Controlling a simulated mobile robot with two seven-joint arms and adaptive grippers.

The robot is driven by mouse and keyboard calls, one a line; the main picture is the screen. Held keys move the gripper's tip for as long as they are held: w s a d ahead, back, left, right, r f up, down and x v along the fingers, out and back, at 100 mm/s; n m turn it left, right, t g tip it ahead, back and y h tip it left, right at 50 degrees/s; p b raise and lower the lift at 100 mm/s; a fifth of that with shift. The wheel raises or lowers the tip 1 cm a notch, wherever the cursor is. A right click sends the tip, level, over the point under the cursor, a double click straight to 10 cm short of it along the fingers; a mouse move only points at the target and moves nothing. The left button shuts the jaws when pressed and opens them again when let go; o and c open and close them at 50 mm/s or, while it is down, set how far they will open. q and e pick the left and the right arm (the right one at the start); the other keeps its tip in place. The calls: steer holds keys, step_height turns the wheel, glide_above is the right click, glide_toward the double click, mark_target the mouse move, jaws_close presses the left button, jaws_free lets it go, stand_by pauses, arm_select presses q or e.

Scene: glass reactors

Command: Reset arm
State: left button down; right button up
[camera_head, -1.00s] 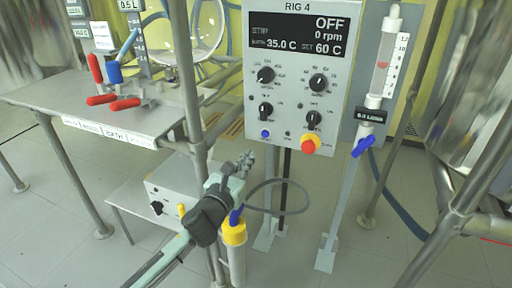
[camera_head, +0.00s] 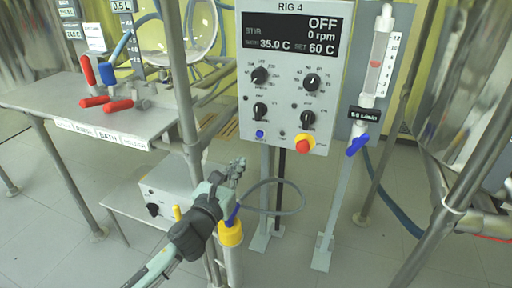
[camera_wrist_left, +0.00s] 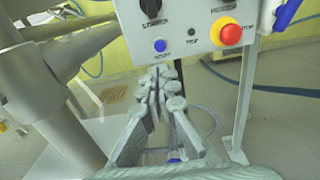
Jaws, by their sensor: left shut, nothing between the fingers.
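My left arm comes in from the lower left in the head view. Its gripper (camera_head: 236,168) is shut and empty, in the air below and left of the control panel (camera_head: 293,75). In the left wrist view the closed fingers (camera_wrist_left: 161,92) point up towards the panel's lower edge, under a blue button (camera_wrist_left: 160,45) and a red stop button (camera_wrist_left: 231,35). The fingers look apart from the panel. The panel is labelled RIG 4 and reads OFF, 0 rpm, 35.0 C and 60 C. My right gripper is not in view.
A steel frame post (camera_head: 181,90) stands left of my gripper. A yellow-capped cylinder (camera_head: 230,235) and a grey box (camera_head: 165,187) are close to my arm. A flowmeter (camera_head: 377,65) stands right of the panel. A bench with red-handled valves (camera_head: 105,105) is at left.

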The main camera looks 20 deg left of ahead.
arm_select(q)
steer(key=s+a+f+n+g+y+p, duration=0.25)
steer(key=s+f+n, duration=0.3)
steer(key=n, duration=0.35)
steer(key=s+a+f+n+g+y+p, duration=0.1)
steer(key=s+a+f+n+g, duration=0.3)
steer(key=f+n, duration=0.4)
steer(key=s+d+f+n+g+p, duration=0.1)
steer(key=s+f+n+g, duration=0.3)
steer(key=s+n, duration=0.5)
steer(key=s+d+f+n+g+h, duration=0.1)
steer(key=s+f+n+g, duration=0.3)
steer(key=s+f+n, duration=0.2)
steer(key=s+n, duration=0.2)
steer(key=s, duration=0.1)
steer(key=shift+s+f+n+p, duration=0.2)
steer(key=shift+n+p, duration=0.15)
steer(key=shift+n, duration=0.05)
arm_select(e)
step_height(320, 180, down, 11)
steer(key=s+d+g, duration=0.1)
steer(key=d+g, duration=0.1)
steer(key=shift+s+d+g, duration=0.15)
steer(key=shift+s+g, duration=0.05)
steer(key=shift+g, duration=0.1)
